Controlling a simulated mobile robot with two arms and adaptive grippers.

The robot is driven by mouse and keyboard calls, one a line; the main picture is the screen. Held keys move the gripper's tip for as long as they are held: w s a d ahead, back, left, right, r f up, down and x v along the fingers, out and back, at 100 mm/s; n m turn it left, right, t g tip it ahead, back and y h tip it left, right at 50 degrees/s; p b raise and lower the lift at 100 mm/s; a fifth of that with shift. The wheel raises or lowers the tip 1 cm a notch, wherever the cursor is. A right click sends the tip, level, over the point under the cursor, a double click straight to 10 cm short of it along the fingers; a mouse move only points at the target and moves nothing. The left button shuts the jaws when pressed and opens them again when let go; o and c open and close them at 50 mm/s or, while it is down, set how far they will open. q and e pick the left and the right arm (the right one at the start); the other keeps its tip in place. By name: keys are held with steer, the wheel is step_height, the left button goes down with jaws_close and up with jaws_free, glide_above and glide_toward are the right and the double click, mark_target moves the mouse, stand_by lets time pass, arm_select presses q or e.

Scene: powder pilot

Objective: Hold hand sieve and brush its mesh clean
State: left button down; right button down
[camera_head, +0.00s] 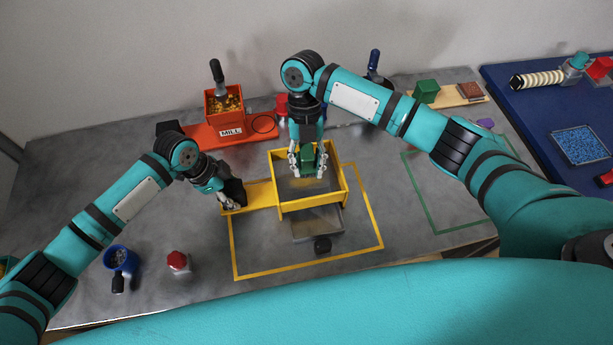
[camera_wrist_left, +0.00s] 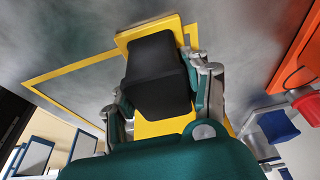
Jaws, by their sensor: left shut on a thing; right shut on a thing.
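The hand sieve (camera_head: 347,187) is a yellow square frame with a grey mesh and a flat yellow handle (camera_head: 262,194) pointing left. My left gripper (camera_head: 232,197) is shut on the handle's end; the left wrist view shows a black grip (camera_wrist_left: 157,75) on the yellow handle (camera_wrist_left: 150,130) between its fingers. My right gripper (camera_head: 308,168) points down inside the sieve frame and is shut on a green brush (camera_head: 307,155). The brush's lower end is close to the mesh, where a tan patch shows; contact is hard to tell.
A grey tray (camera_head: 318,224) with a black knob (camera_head: 322,245) lies below the sieve, inside a yellow outline. Behind stands the orange mill (camera_head: 205,135). The green outlined area (camera_head: 440,200) is clear.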

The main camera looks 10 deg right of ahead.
mark_target(288, 192)
steer(key=shift+w+a+m+y, duration=0.1)
steer(key=shift+a+m+y, duration=0.5)
steer(key=shift+a+m, duration=1.25)
steer(key=shift+n, duration=0.35)
steer(key=shift+a+f, duration=0.2)
steer(key=shift+f, duration=0.95)
steer(key=shift+a+f, duration=0.15)
steer(key=shift+f, duration=0.95)
steer(key=shift+d, duration=1.45)
steer(key=shift+d+f, duration=0.15)
steer(key=shift+d, duration=1.15)
steer(key=shift+d+f, duration=0.15)
steer(key=shift+d, duration=1.15)
steer(key=shift+a+f, duration=0.2)
steer(key=shift+a, duration=1.2)
steer(key=shift+a+f, duration=0.15)
steer(key=shift+a, duration=1.25)
steer(key=shift+s+a, duration=0.2)
steer(key=shift+a, duration=1.15)
